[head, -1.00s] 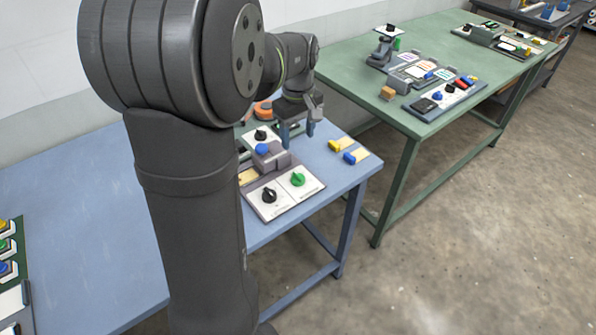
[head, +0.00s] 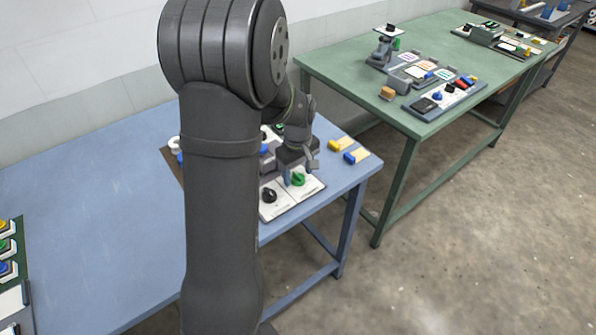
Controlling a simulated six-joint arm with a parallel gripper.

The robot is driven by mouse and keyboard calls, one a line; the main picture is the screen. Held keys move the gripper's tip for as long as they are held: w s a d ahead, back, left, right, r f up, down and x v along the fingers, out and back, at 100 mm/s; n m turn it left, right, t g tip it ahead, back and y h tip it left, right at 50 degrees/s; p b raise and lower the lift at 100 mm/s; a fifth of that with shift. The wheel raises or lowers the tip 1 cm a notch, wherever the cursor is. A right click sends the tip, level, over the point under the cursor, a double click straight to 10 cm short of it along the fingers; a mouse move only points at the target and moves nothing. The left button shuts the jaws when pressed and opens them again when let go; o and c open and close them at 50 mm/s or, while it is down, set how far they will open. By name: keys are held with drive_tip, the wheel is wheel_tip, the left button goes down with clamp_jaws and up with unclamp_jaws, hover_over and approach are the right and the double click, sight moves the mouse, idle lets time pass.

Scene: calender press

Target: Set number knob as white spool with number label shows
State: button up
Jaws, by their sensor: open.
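A white panel (head: 312,189) at the front of the blue table carries a green knob (head: 298,181) and a black knob (head: 269,195). Their markings are too small to read, so I cannot tell which is the number knob. My gripper (head: 301,174) is open and points down at the green knob, its fingers close around or just above it; contact cannot be told. A small white rounded thing (head: 174,143), perhaps the white spool, shows left of my arm. No number label is readable on it. My arm hides much of the press.
A yellow block (head: 335,145) and a blue block (head: 350,158) lie right of the panel. The blue table (head: 90,200) is wide and bare at left, with a button panel (head: 8,265) at its edge. A green table (head: 340,68) with other devices stands behind right.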

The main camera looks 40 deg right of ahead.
drive_tip(key=shift+c, duration=0.2)
drive_tip(key=c, duration=0.9)
drive_tip(key=shift+c, duration=0.2)
